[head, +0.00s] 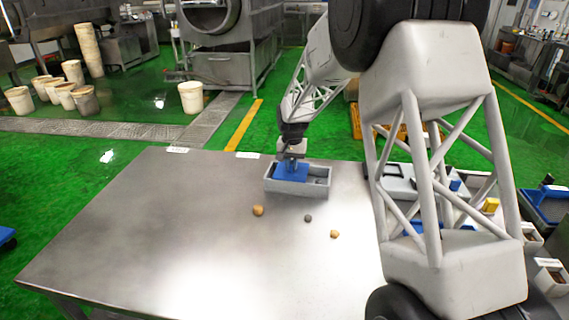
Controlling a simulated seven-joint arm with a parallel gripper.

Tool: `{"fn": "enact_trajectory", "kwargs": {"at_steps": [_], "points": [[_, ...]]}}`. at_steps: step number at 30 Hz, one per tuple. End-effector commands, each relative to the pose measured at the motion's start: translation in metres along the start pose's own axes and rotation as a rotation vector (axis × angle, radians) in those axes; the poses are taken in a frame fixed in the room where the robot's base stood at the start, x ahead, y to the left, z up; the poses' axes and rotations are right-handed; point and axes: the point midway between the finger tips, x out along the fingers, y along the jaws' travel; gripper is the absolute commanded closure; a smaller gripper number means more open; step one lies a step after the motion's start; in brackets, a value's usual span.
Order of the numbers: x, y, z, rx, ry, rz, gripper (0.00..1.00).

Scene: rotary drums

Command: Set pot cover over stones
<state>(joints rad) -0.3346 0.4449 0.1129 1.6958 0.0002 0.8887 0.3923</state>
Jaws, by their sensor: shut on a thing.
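My gripper (291,158) is at the far side of the metal table, pointing down over a grey tray (300,190). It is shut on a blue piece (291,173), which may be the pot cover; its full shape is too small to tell. The blue piece is at the left part of the tray; whether it rests on the tray cannot be told. A tan stone (258,211), a small dark grey stone (308,218) and another tan stone (335,234) lie apart on the bare tabletop, nearer than the tray. No pot is clearly visible.
The steel table (170,240) is clear to the left and in front. My arm hides much of the right side, where trays and a yellow block (491,205) show. White buckets (191,97) and machinery stand on the green floor behind.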

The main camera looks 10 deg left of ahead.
Motion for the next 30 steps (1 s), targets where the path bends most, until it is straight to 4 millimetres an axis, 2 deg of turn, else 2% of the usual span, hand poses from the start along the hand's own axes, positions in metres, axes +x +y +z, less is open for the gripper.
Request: {"fn": "enact_trajectory", "kwargs": {"at_steps": [9,12,16,25,26,30], "points": [[-0.001,0.062,-0.001,0.003,0.002,-0.001,1.0],[-0.001,0.076,-0.001,0.003,0.002,0.0,1.0],[-0.001,0.085,-0.001,0.001,0.002,-0.001,1.0],[-0.001,0.085,0.0,0.0,0.002,0.0,1.0],[-0.001,0.085,0.0,0.0,0.002,0.0,0.81],[-0.001,0.085,0.0,0.0,0.002,0.0,0.6]]}}
